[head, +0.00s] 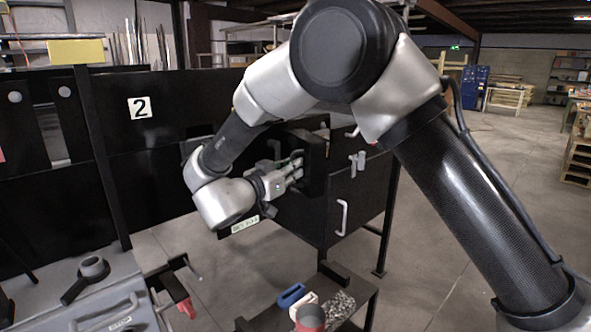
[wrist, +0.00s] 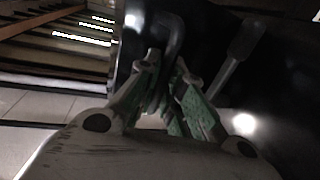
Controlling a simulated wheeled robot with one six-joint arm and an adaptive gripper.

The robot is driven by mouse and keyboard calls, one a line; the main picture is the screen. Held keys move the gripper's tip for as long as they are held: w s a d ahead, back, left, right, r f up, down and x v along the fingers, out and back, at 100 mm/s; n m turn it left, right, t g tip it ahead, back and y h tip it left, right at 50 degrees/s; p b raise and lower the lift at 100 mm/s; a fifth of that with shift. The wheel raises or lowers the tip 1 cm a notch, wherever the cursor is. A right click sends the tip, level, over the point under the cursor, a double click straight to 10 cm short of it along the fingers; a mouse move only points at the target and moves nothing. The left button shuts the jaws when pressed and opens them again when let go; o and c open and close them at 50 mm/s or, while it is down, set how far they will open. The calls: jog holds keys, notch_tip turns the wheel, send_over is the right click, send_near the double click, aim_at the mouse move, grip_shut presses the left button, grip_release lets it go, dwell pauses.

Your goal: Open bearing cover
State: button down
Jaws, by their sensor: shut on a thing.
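A black cover panel (head: 315,152), which I take as the bearing cover, stands on the black machine housing in the middle of the head view, seen nearly edge-on. My gripper (head: 297,169) is at its left side, with its fingers against that face. In the wrist view my gripper (wrist: 168,82) has its green-padded fingers closed around the lower part of a dark curved handle (wrist: 172,30) on the black cover surface. The exact contact is dark and partly hidden by the fingers. How far the cover stands open is unclear.
A second black door with a pale handle (head: 342,217) and a latch (head: 358,161) is right of the cover. A low black stand (head: 358,296) with blue, white and red items is below. A grey bench (head: 60,290) is at lower left. Open floor lies right.

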dwell(0.3)
jog(key=c, duration=1.8)
grip_release()
jog(key=v, duration=1.2)
jog(key=shift+a+r, duration=0.1)
